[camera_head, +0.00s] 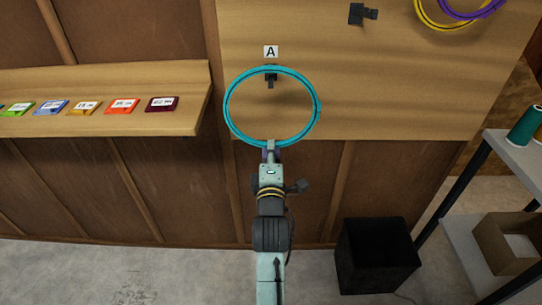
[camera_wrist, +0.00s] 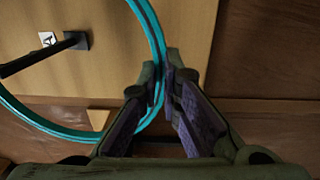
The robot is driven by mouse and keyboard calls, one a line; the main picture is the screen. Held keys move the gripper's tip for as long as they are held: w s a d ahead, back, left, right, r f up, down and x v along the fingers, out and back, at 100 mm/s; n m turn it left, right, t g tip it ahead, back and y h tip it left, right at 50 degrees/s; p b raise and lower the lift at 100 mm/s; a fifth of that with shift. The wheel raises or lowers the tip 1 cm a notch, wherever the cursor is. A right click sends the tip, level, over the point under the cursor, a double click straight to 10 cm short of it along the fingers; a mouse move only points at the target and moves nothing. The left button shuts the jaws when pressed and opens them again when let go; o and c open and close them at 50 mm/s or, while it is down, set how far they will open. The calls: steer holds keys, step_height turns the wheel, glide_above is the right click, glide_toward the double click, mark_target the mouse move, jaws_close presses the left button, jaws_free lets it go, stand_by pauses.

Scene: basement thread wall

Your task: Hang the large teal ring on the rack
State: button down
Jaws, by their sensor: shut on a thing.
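The large teal ring (camera_head: 318,108) stands roughly upright in front of the wooden board, its bottom edge held by my gripper (camera_head: 270,150). The black peg (camera_head: 270,80) under the label A (camera_head: 271,51) shows at the ring's top, mostly inside its outline. In the wrist view the ring (camera_wrist: 157,40) runs between my purple-padded fingers (camera_wrist: 160,88), which are closed on it. The peg (camera_wrist: 40,54) appears within the ring's arc there. I cannot tell whether the peg passes through the ring or whether they touch.
Another black peg (camera_head: 362,14) is to the upper right, with yellow (camera_head: 432,22) and purple (camera_head: 476,14) rings beyond it. A shelf with several coloured cards (camera_head: 75,118) is at left. A black bin (camera_head: 375,255) and a grey shelf unit (camera_head: 515,150) are at right.

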steer(key=w+f+b, duration=0.2)
steer(key=w+f, duration=0.1)
steer(key=w, duration=0.3)
steer(key=shift+w+f+b, duration=0.3)
steer(key=shift+w+b, duration=0.05)
steer(key=shift+w, duration=0.05)
stand_by(0.6)
steer(key=c, duration=1.7)
jaws_free()
steer(key=shift+o, duration=0.9)
steer(key=shift+s, duration=0.1)
steer(key=s, duration=0.9)
